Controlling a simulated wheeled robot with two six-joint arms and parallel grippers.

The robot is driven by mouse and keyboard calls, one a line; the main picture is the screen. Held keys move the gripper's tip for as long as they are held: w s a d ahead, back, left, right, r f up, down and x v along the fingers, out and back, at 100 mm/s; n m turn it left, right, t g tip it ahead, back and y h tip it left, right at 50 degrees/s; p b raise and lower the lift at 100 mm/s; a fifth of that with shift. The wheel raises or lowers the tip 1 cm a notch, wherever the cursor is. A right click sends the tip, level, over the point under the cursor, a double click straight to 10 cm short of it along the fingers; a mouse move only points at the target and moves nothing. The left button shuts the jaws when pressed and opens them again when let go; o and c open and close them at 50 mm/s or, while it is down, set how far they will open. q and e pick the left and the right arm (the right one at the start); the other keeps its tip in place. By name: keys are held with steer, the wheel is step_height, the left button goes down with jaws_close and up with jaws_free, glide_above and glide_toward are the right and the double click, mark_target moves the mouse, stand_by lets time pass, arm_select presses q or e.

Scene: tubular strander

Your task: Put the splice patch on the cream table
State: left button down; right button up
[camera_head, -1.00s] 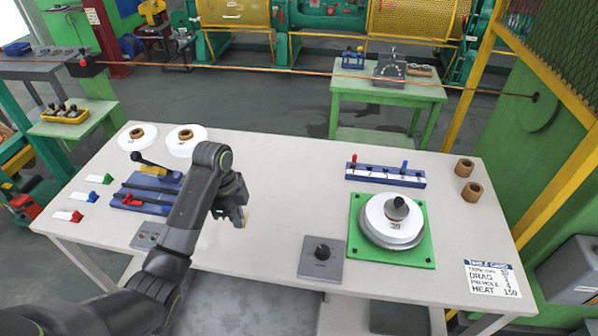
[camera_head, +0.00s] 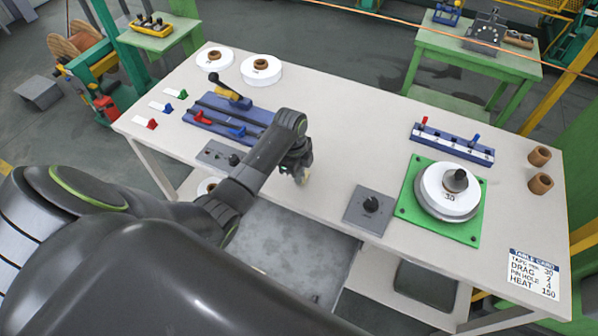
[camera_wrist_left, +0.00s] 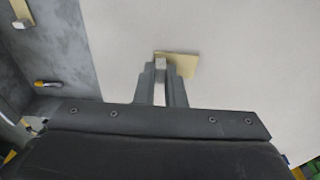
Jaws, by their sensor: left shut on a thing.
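The cream table (camera_head: 335,150) fills the middle of the head view. My left gripper (camera_head: 301,176) is over the table's front part, left of the grey box with a black knob. It is shut on a small tan piece, which looks like the splice patch (camera_head: 306,179). In the left wrist view my left gripper (camera_wrist_left: 160,75) has its fingers on the tan splice patch (camera_wrist_left: 182,63), with the pale tabletop (camera_wrist_left: 240,60) behind it. I cannot tell whether the patch touches the table. My right gripper is not in view.
A blue fixture (camera_head: 228,118) with red and blue levers is left of my gripper. The grey knob box (camera_head: 368,210) and a green plate (camera_head: 410,215) with a white disc (camera_head: 436,198) are to the right. A blue pin rail (camera_head: 452,143) is behind. The table's middle is clear.

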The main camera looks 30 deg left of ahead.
arm_select(q)
steer(key=shift+f, duration=0.15)
steer(key=c, duration=1.5)
jaws_free()
steer(key=r, duration=0.4)
steer(key=a+r, duration=0.1)
steer(key=r, duration=0.7)
steer(key=shift+a+r, duration=0.15)
steer(key=shift+a, duration=0.1)
